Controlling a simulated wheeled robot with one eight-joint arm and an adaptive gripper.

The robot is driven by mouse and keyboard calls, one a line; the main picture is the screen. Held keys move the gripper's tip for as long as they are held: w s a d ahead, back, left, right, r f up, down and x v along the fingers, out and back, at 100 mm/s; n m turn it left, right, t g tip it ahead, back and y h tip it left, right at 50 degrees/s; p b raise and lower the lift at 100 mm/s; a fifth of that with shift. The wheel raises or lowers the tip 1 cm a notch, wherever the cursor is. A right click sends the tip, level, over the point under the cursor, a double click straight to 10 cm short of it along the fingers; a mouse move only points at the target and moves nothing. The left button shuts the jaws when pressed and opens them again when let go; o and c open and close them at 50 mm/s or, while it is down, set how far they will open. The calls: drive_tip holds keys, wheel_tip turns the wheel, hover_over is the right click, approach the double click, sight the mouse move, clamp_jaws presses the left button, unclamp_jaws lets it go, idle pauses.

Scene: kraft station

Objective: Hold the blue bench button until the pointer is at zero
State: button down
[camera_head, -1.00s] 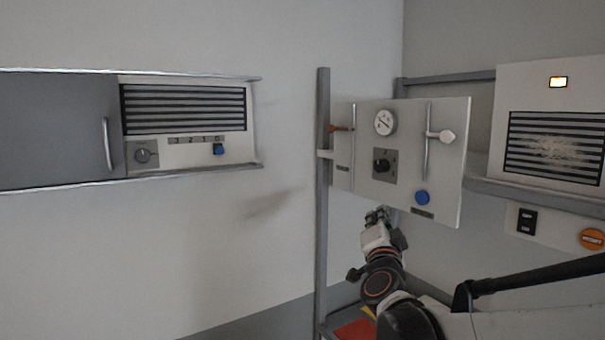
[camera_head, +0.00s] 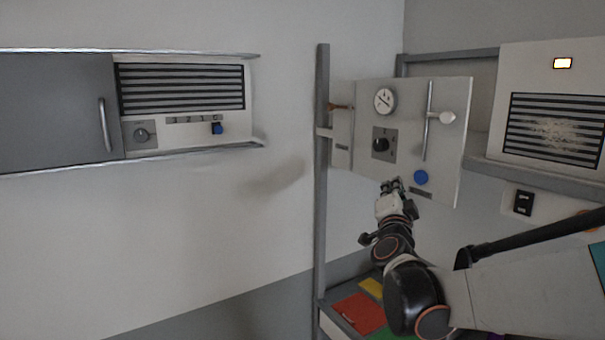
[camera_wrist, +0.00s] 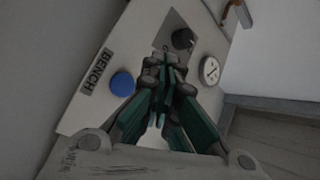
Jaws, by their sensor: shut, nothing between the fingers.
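The blue bench button (camera_head: 421,177) is on the lower part of the white upright panel (camera_head: 445,150), beside a dark label. In the wrist view the blue button (camera_wrist: 122,84) is next to a label reading BENCH (camera_wrist: 96,72). The round gauge (camera_head: 385,101) is at the panel's top left. Its dark pointer slants across the face; the scale is too small to read. The gauge also shows in the wrist view (camera_wrist: 210,70). My gripper (camera_head: 391,185) is shut and empty, in front of the panel's lower edge, left of the button and apart from it.
A black knob (camera_head: 380,144) and a white-knobbed lever (camera_head: 447,117) are on the same panel. A grey post (camera_head: 322,180) stands at left. A wall unit with another blue button (camera_head: 217,128) is further left. A vented box (camera_head: 553,128) is at right.

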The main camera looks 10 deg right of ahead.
drive_tip(key=shift+w+d, duration=0.3)
drive_tip(key=shift+d, duration=0.55)
drive_tip(key=shift+w+d, duration=0.35)
drive_tip(key=shift+d, duration=0.55)
drive_tip(key=shift+w+d, duration=0.3)
drive_tip(key=shift+d, duration=0.55)
drive_tip(key=shift+d+b, duration=0.1)
drive_tip(key=shift+b, duration=0.2)
drive_tip(key=shift+w+d, duration=0.15)
drive_tip(key=shift+d, duration=0.15)
drive_tip(key=shift+w+d, duration=0.15)
drive_tip(key=shift+d, duration=0.25)
drive_tip(key=shift+a, duration=0.15)
idle(0.4)
drive_tip(key=shift+s+a, duration=0.35)
drive_tip(key=shift+a, duration=0.3)
drive_tip(key=shift+s+a, duration=0.3)
drive_tip(key=shift+a, duration=0.5)
drive_tip(key=shift+s+a, duration=0.25)
drive_tip(key=shift+a, duration=0.5)
drive_tip(key=shift+s+a, duration=0.3)
drive_tip(key=shift+a, duration=0.5)
drive_tip(key=shift+a, duration=0.1)
